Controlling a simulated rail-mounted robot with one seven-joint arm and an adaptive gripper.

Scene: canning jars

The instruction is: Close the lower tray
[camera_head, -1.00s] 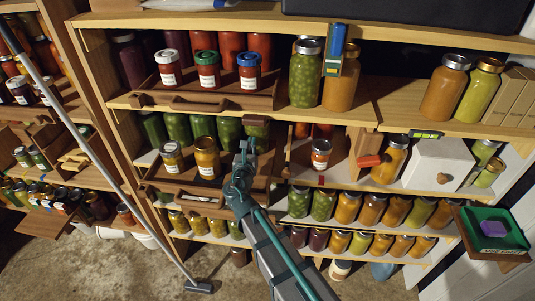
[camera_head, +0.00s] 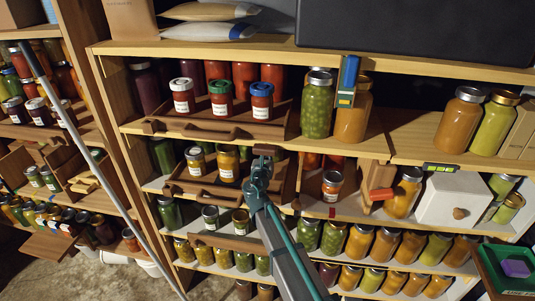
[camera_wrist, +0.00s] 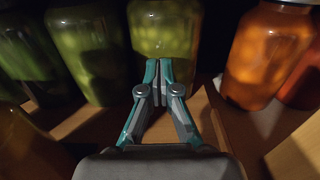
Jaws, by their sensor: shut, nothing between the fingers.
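The upper tray (camera_head: 208,132) holds jars with white, green and blue lids on the shelf unit. The lower tray (camera_head: 213,193), brown wood with a front handle, holds two labelled yellow-orange jars (camera_head: 228,165). Its front appears close to the shelf front; whether it is fully in is hard to tell. My gripper (camera_head: 263,155) is shut and empty at the lower tray's right end, beside the jars. In the wrist view, its closed fingertips (camera_wrist: 165,68) are in front of a green jar (camera_wrist: 163,30); contact is unclear.
A white box (camera_head: 453,197) stands further right. Several jars line the shelf below. A long pole (camera_head: 95,150) leans at the left.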

